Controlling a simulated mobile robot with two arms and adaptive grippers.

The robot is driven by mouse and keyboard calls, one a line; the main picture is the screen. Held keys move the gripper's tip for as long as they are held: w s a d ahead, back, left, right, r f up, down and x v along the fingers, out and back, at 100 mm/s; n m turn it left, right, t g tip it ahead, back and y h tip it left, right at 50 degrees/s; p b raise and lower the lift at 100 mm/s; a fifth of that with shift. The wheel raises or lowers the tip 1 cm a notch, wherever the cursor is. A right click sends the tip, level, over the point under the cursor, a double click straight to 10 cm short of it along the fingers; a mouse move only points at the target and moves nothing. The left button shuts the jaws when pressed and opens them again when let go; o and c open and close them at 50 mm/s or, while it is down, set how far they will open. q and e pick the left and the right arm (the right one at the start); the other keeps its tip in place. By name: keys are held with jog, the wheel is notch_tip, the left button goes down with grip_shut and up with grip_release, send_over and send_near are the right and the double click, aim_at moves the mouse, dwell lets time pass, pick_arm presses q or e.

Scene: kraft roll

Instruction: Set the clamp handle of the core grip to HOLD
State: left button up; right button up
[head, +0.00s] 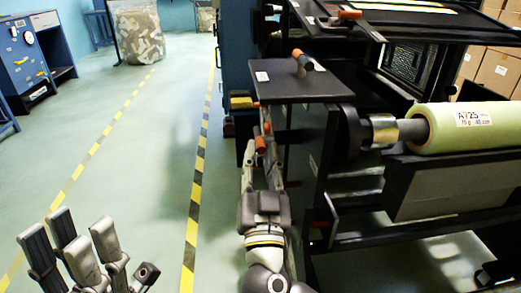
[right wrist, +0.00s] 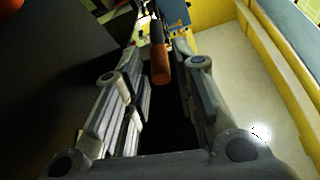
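An orange-ended handle (right wrist: 161,65) shows in the right wrist view, between the fingertips of my right gripper (right wrist: 156,52), with gaps visible on both sides. In the head view my right gripper (head: 261,146) points forward beside the dark machine frame, below a small black shelf; its fingers are apart, with an orange piece close by. I cannot tell for certain that this is the clamp handle. No HOLD marking is readable. A metal core grip (head: 383,129) appears to sit at the near end of the roll's shaft. My left gripper (head: 82,252) is open and empty over the floor.
The pale green roll (head: 465,127) labelled A725 lies at the right. The black shelf (head: 298,85) carries another orange-tipped lever (head: 302,61) above my right gripper. Floor with yellow-black tape (head: 195,190) is clear to the left. A blue cabinet (head: 25,60) stands far left.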

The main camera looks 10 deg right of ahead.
jog(key=shift+x, duration=0.9)
grip_shut()
